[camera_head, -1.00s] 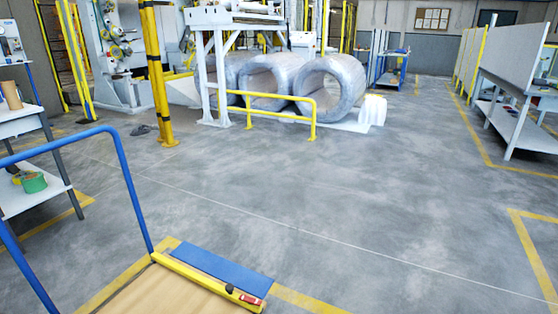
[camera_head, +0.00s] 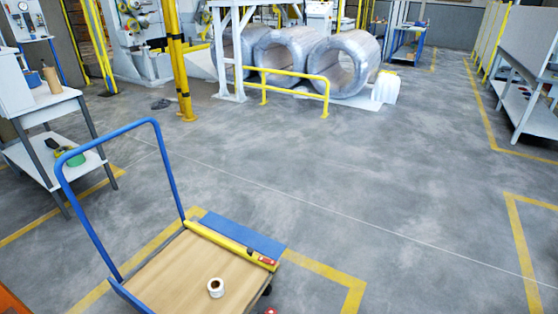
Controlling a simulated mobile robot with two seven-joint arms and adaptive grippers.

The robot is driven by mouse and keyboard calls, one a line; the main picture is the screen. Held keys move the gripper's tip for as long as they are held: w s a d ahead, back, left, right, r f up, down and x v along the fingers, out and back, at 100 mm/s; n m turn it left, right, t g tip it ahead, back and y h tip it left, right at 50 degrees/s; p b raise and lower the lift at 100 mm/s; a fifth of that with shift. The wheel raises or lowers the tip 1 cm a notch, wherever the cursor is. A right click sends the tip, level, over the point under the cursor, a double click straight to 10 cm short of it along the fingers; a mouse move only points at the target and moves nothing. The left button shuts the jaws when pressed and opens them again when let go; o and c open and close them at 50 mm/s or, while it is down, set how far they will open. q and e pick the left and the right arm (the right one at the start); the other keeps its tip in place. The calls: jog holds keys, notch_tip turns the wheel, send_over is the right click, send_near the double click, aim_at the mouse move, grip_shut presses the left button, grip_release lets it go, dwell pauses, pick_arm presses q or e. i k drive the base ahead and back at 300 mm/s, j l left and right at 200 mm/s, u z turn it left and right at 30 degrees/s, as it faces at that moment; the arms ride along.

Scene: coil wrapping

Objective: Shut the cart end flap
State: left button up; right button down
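The cart has a blue tube handle (camera_head: 169,165) and a wooden deck (camera_head: 180,265), at the lower left of the head view. A yellow bar (camera_head: 222,241) with a red piece (camera_head: 267,261) at its near end runs along the deck's far right edge. The blue end flap (camera_head: 243,232) shows just beyond this bar, folded outward, looking roughly flat and not standing upright. A white roll (camera_head: 216,287) sits on the deck. Neither of my grippers is in view.
A two-level side table (camera_head: 50,110) holding a brown roll and green tape stands left of the cart. Wrapped coils (camera_head: 345,62) stand behind a yellow rail (camera_head: 290,74). A shelf bench (camera_head: 525,100) is at the right. The middle floor is clear.

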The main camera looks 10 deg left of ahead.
aim_at(273, 249)
jog(key=u, duration=0.9)
jog(key=i+l+u, duration=0.15)
jog(key=l+u, duration=0.3)
jog(key=i+l+u, duration=0.1)
jog(key=l+u, duration=0.25)
jog(key=u, duration=0.15)
jog(key=l+u, duration=0.25)
jog(key=l, duration=0.4)
jog(key=l+u, duration=0.25)
jog(key=l, duration=0.4)
jog(key=k+l+u, duration=0.1)
jog(key=l+u, duration=0.15)
jog(key=l, duration=0.35)
jog(key=k+l, duration=0.1)
jog(key=l, duration=0.85)
jog(key=k+l+u, duration=0.1)
jog(key=l, duration=0.4)
jog(key=k+l, duration=0.15)
jog(key=l, duration=0.8)
jog(key=k+l, duration=0.15)
jog(key=l, duration=0.3)
jog(key=l+u, duration=0.1)
jog(key=u, duration=0.4)
